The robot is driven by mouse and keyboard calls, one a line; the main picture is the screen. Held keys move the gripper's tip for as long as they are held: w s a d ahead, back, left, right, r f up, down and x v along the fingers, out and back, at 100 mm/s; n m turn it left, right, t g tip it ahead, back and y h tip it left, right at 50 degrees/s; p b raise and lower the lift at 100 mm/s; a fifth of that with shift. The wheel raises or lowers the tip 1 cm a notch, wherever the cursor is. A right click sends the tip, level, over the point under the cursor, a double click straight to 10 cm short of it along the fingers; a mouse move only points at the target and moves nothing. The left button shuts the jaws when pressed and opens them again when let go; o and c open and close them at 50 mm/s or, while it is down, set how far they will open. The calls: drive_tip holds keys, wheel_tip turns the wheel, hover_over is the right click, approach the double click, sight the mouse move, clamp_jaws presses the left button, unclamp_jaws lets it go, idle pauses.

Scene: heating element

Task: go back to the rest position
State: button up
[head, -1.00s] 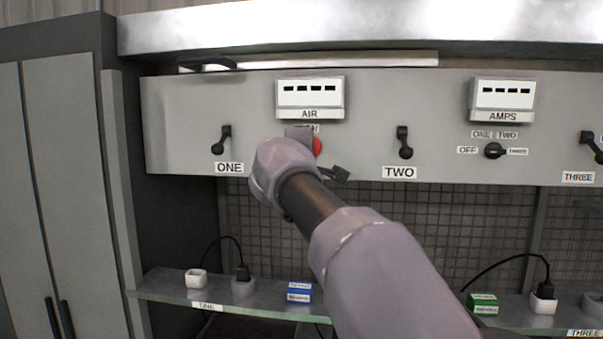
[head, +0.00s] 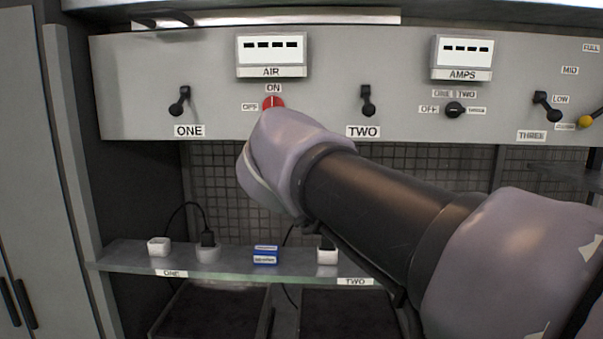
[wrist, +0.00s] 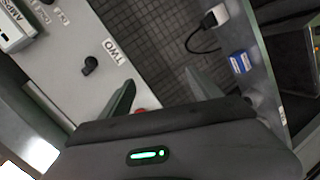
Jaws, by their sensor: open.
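My gripper (wrist: 160,92) shows in the wrist view with its two fingers apart and nothing visible between their tips. In the head view it is hidden behind my arm, whose wrist covers the area below the red knob (head: 273,103). The red knob sits under the AIR display (head: 271,52), beside the ON and OFF labels. A bit of red shows at the base of the fingers in the wrist view; I cannot tell whether the gripper touches anything.
The grey panel (head: 210,75) carries lever ONE (head: 180,100), lever TWO (head: 368,100) and the AMPS knob (head: 455,109). Below it, a shelf (head: 120,258) holds white sockets, plugs and a blue box (head: 265,255). A tall cabinet (head: 25,150) stands at the left.

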drive_tip(key=s+d+f+m+g+b, duration=0.1)
drive_tip(key=s+d+f+m+g, duration=0.15)
drive_tip(key=s+d+f, duration=0.35)
drive_tip(key=s+d+f+m+g+b, duration=0.1)
drive_tip(key=s+d+f+m+g, duration=0.1)
drive_tip(key=s+d+f+m, duration=0.45)
drive_tip(key=s+a+f+m+g+y+b, duration=0.1)
drive_tip(key=s+f+m, duration=0.3)
drive_tip(key=s+f, duration=0.4)
drive_tip(key=s+a+f+m+g+y+b, duration=0.2)
drive_tip(key=s+f, duration=0.7)
drive_tip(key=f, duration=0.5)
drive_tip(key=shift+a+f+m+g+y, duration=0.25)
drive_tip(key=shift+a+m+g+y, duration=0.3)
drive_tip(key=shift+a+m, duration=0.4)
drive_tip(key=shift+s, duration=0.1)
